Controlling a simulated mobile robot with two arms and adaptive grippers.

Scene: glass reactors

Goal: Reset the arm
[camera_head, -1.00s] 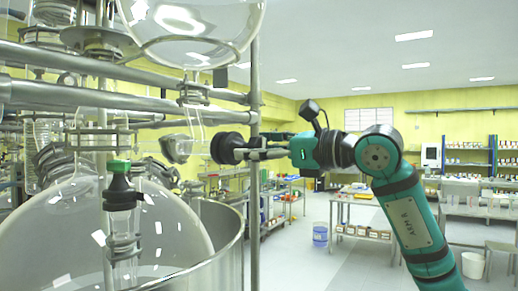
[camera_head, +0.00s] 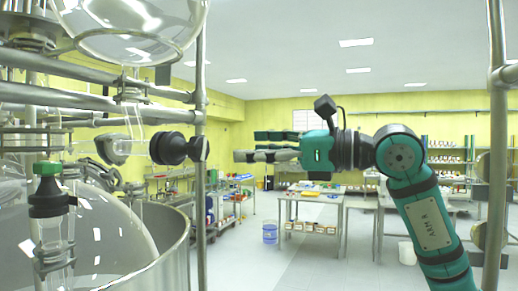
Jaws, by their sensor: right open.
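My right arm (camera_head: 428,218), teal and black, comes in from the lower right with its forearm level. My right gripper (camera_head: 240,156) points left, open and empty. A gap separates its fingertips from the black round valve knob (camera_head: 170,148) on the glass reactor's side arm. The upright metal post (camera_head: 200,110) stands between the knob and the fingertips in the picture. My left gripper is not in view.
Metal rails (camera_head: 95,93), a glass vessel (camera_head: 105,235) and a green-capped fitting (camera_head: 47,185) crowd the left. Another metal post (camera_head: 497,150) stands at the right. A table (camera_head: 338,207) and a blue bucket (camera_head: 270,233) stand farther back on open floor.

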